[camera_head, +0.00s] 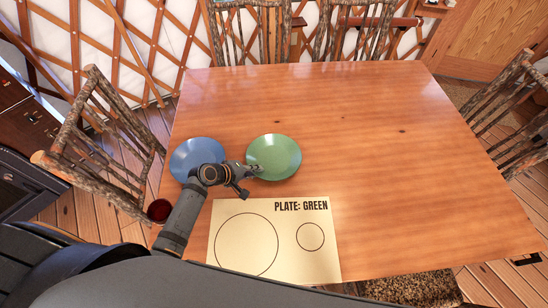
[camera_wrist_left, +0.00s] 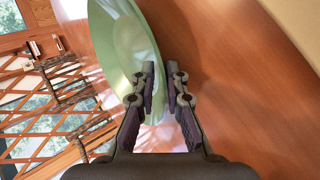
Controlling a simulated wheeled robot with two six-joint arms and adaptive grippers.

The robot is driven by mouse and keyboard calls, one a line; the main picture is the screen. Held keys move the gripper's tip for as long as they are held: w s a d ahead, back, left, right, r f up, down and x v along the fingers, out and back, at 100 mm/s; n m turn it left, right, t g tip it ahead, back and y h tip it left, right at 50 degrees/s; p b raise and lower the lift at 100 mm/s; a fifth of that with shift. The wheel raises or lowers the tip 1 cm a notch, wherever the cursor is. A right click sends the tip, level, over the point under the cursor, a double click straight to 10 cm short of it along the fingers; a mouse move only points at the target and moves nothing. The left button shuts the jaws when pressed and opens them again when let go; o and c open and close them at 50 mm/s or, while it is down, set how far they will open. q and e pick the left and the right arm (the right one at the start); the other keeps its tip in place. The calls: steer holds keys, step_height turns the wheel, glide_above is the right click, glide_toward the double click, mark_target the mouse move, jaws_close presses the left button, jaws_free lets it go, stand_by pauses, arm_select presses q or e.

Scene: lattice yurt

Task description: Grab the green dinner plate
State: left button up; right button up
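The green dinner plate (camera_head: 277,152) lies on the wooden table, right of a blue plate (camera_head: 192,155). My left gripper (camera_head: 257,171) is at the front-left rim of the green plate. In the left wrist view the two fingers (camera_wrist_left: 160,72) are close together, with the rim of the green plate (camera_wrist_left: 122,48) between them. The gripper looks shut on that rim; the exact contact is hard to see. The plate looks flat on the table. My left arm hides part of the blue plate. My right gripper is not in view.
A cream mat (camera_head: 322,264) marked "PLATE: GREEN" with a large and a small circle lies at the table's near edge. A dark red cup (camera_head: 159,210) stands at the near-left edge. The right side of the table (camera_head: 420,150) is clear. Log chairs (camera_head: 100,140) surround it.

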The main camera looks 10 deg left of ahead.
arm_select(q)
jaws_close()
stand_by(0.4)
steer(key=shift+r, duration=0.35)
step_height(320, 180, up, 3)
steer(key=shift+f, duration=0.15)
steer(key=s+f+p+v, duration=0.1)
steer(key=p+v, duration=0.1)
steer(key=v, duration=0.6)
steer(key=s+p+v, duration=0.1)
steer(key=p+v, duration=0.1)
steer(key=v, duration=0.6)
steer(key=shift+s+f, duration=0.25)
steer(key=shift+s, duration=0.2)
